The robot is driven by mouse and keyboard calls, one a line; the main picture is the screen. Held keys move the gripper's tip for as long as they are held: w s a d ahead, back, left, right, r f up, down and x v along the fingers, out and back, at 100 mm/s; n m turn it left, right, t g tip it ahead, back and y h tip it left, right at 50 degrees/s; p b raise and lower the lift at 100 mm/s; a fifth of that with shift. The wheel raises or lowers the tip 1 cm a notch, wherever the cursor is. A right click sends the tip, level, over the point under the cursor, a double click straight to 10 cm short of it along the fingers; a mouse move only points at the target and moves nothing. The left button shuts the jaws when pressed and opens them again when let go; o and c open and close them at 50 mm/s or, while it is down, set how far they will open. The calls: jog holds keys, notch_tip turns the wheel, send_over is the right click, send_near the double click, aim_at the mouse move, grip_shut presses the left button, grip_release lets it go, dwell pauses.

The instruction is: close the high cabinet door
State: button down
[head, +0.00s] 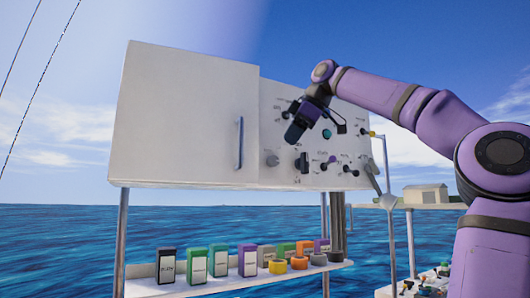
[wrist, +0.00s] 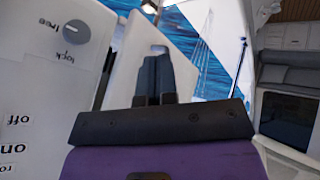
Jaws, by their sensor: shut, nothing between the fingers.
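The white cabinet door (head: 180,115) is the large left panel of the high cabinet, with a vertical grey handle (head: 239,143) near its right edge. Its top edge steps above the neighbouring control panel, so it seems to stand out from the cabinet front; how far is hard to tell. My gripper (head: 292,134) is in front of the control panel, right of the handle and apart from it. In the wrist view my gripper (wrist: 155,62) is shut and empty. A white slab (wrist: 138,70), likely the door, shows behind the fingers.
The control panel (head: 295,165) right of the door carries several knobs and switches; a knob (wrist: 76,32) shows close by in the wrist view. A shelf (head: 240,280) below holds several coloured boxes and rolls. Open air lies in front of the door.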

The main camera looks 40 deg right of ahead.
jog(key=s+a+r+m+t+h, duration=0.15)
jog(key=s+a+r+m, duration=0.25)
jog(key=m, duration=0.8)
jog(key=m+h, duration=0.4)
jog(key=m, duration=1.6)
send_near(251, 160)
notch_tip(251, 160, down, 4)
jog(key=w, duration=0.2)
jog(key=w+d, duration=0.1)
jog(key=shift+w+d+f, duration=0.2)
jog(key=shift+w, duration=0.15)
jog(key=shift+w+d, duration=0.25)
jog(key=shift+w, duration=0.25)
